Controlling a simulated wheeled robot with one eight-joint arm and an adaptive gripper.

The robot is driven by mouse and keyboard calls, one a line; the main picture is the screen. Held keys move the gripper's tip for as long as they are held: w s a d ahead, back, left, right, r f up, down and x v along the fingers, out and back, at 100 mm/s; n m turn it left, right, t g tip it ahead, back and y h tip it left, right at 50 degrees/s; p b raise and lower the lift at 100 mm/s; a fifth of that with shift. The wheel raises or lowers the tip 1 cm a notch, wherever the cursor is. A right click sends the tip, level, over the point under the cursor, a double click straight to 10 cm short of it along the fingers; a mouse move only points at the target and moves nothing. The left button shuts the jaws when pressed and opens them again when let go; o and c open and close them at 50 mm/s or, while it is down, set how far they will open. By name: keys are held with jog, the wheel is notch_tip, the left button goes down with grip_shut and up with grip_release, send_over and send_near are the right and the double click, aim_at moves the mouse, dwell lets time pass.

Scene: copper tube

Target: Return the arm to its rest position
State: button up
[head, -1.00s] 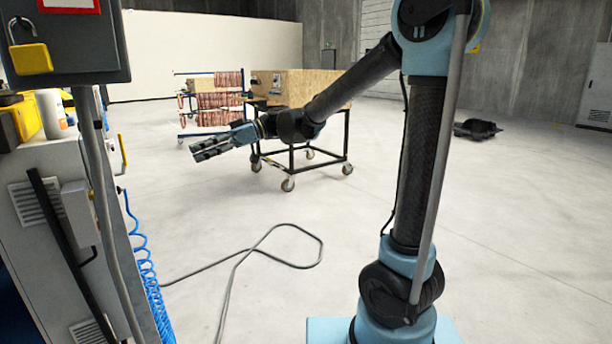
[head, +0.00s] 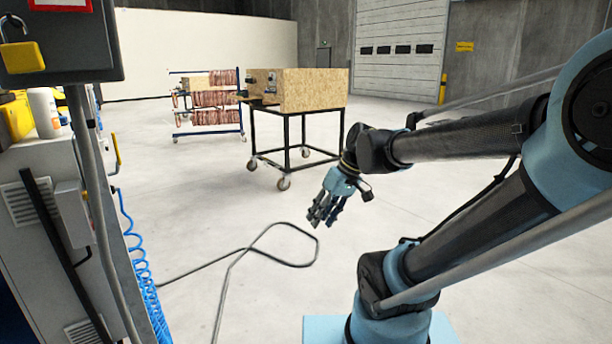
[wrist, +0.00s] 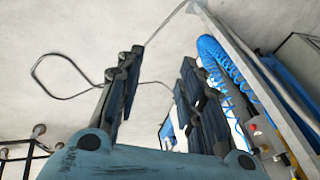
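My gripper (head: 326,211) hangs from my folded arm in the middle of the head view, over bare floor. Its fingers point down and slightly left. In the wrist view my gripper (wrist: 155,95) shows its dark fingers spread apart with a clear gap between them. It holds nothing. No copper tube is in my gripper.
A wheeled cart with a wooden box (head: 312,90) stands behind my gripper. A blue rack of copper tubes (head: 212,102) is farther back. A grey cabinet (head: 30,240) with a blue coiled hose (head: 140,270) stands at left. A dark cable (head: 225,262) lies on the floor.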

jog(key=s+d+f+m+h, duration=0.2)
jog(key=s+d+f+m, duration=0.1)
jog(key=d, duration=0.4)
jog(key=s+d+f+m+t+h, duration=0.1)
jog(key=s+d+f+m+h, duration=0.1)
jog(key=d+f, duration=0.3)
jog(key=shift+s+d+m+h, duration=0.45)
jog(key=shift+d+m, duration=0.25)
jog(key=shift+d, duration=0.55)
jog(key=shift+a, duration=0.15)
